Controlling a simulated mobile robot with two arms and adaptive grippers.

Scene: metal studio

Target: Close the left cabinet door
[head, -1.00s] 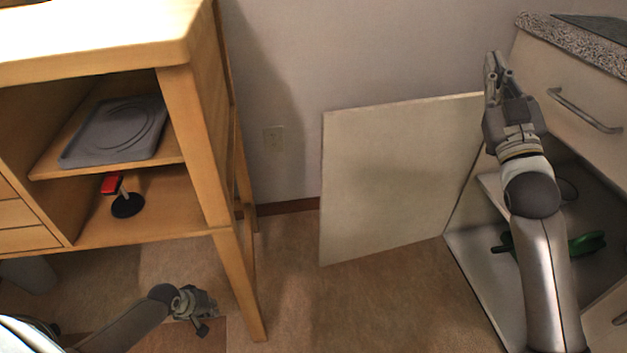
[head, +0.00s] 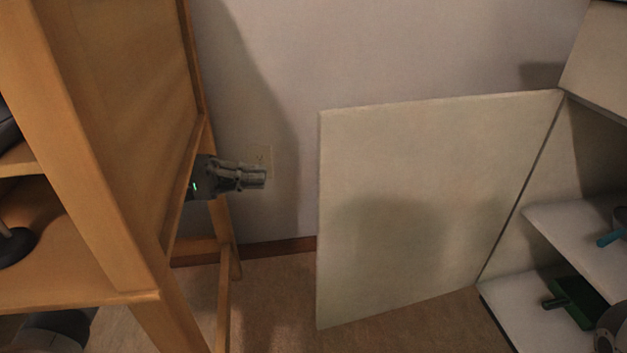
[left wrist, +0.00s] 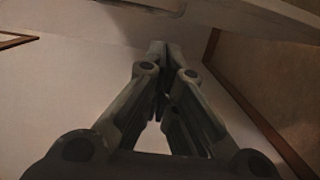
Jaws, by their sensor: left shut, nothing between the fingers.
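The left cabinet door (head: 420,180) is a pale flat panel that stands wide open, swung out to the left from the cabinet (head: 545,185). Its hinged edge is at the right and its free edge faces the wooden desk. My left gripper (head: 262,179) is in the gap between the desk and the door's free edge, in front of the wall and apart from the door in the picture. It points right and is shut and empty; its fingertips (left wrist: 160,48) meet in the left wrist view. The desk's frame hides my left arm.
The wooden desk (head: 95,150) fills the left side, with its leg close to my left gripper. The open cabinet's shelves (head: 580,235) hold a green item (head: 575,303) and a blue one (head: 610,238). Carpet shows below the door.

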